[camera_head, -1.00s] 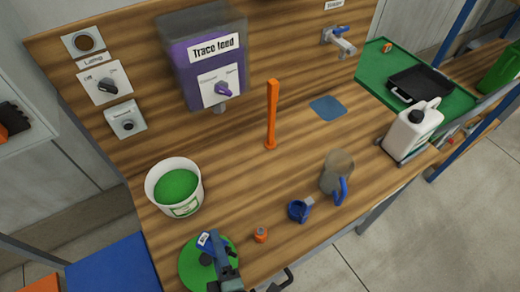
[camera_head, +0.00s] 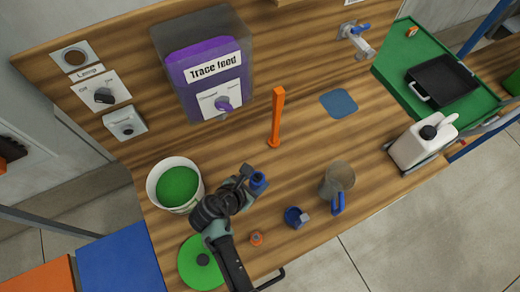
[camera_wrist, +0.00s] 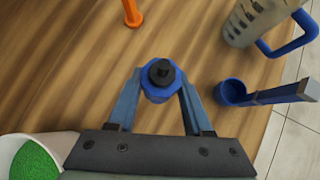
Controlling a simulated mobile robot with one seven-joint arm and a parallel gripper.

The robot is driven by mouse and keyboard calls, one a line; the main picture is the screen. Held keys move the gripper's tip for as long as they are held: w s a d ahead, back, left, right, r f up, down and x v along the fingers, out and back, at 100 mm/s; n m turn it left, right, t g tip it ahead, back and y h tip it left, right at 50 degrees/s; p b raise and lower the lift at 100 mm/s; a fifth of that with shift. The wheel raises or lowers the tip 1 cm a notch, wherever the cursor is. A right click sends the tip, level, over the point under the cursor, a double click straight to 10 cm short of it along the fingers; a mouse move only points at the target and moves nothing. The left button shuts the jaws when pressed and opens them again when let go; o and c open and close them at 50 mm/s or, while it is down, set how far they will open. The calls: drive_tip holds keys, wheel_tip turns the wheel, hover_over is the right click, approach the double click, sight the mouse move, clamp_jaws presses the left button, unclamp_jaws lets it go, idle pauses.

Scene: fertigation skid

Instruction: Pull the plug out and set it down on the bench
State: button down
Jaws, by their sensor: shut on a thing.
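My gripper (camera_head: 250,180) is shut on a blue round piece with a black tip, which looks like the plug (camera_head: 259,182). In the wrist view the plug (camera_wrist: 162,80) sits between the two fingertips (camera_wrist: 160,92), black tip toward the camera. It is over the wooden bench (camera_head: 310,150), right of the green-filled bucket. I cannot tell how much gap lies under it. At the upper left of the back panel, a plate with a round dark opening (camera_head: 76,57) has nothing in it.
Bare bench lies between post and jug.

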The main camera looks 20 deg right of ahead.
drive_tip(key=shift+s+d+r+g+h, duration=0.25)
drive_tip(key=shift+d+r+g+h, duration=0.15)
drive_tip(key=shift+d+r, duration=0.15)
wheel_tip(320, 180, down, 7)
drive_tip(key=b, duration=0.8)
drive_tip(key=shift+r, duration=0.15)
drive_tip(key=shift+f+b, duration=0.4)
drive_tip(key=shift+f, duration=0.5)
drive_tip(key=shift+c, duration=1.2)
unclamp_jaws()
drive_tip(key=shift+a, duration=0.1)
drive_tip(key=v, duration=1.3)
